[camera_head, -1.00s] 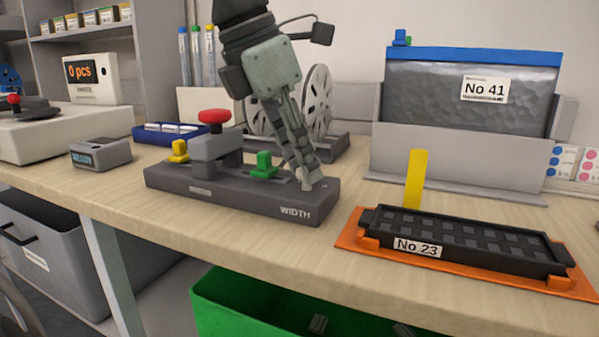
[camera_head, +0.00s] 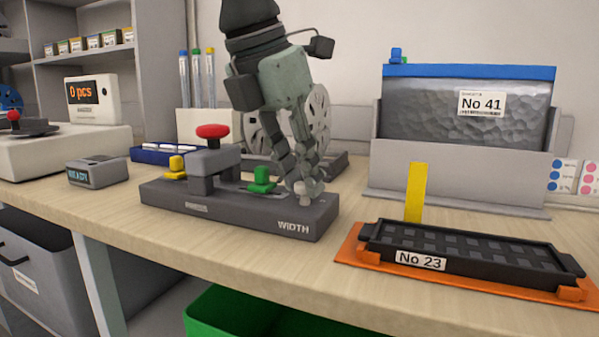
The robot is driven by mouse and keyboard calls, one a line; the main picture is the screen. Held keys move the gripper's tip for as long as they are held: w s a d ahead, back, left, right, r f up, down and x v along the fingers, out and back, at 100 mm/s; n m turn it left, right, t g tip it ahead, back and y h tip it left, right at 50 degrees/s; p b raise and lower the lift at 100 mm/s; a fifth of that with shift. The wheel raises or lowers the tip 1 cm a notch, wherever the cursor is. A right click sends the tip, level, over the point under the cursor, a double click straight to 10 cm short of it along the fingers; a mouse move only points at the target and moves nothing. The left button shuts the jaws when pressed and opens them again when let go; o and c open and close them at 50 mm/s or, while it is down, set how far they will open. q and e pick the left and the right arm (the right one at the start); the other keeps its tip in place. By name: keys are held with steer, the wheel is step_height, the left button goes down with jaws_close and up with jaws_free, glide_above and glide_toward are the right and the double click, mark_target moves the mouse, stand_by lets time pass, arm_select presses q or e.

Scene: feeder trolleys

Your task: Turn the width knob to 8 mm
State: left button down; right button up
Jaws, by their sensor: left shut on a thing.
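The width knob (camera_head: 302,192) is a small pale knob at the right end of a dark grey base block (camera_head: 240,214), above the printed word WIDTH. My left gripper (camera_head: 303,183) comes down from above and is shut on the knob, with its fingers around it. The fingers hide much of the knob, and I cannot read any scale or pointer on it. My right gripper is not in view.
A small display box (camera_head: 97,172) seems to read READY at the left. A tape reel (camera_head: 317,120) stands behind my gripper. At the right are an orange tray mat (camera_head: 350,245) with a black tray No 23 (camera_head: 470,250), a yellow upright strip (camera_head: 416,190) and a grey bin No 41 (camera_head: 430,105).

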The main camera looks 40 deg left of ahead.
arm_select(q)
steer(key=shift+r, duration=0.1)
steer(key=c, duration=1.3)
jaws_free()
steer(key=shift+o, duration=0.2)
steer(key=v, duration=1.2)
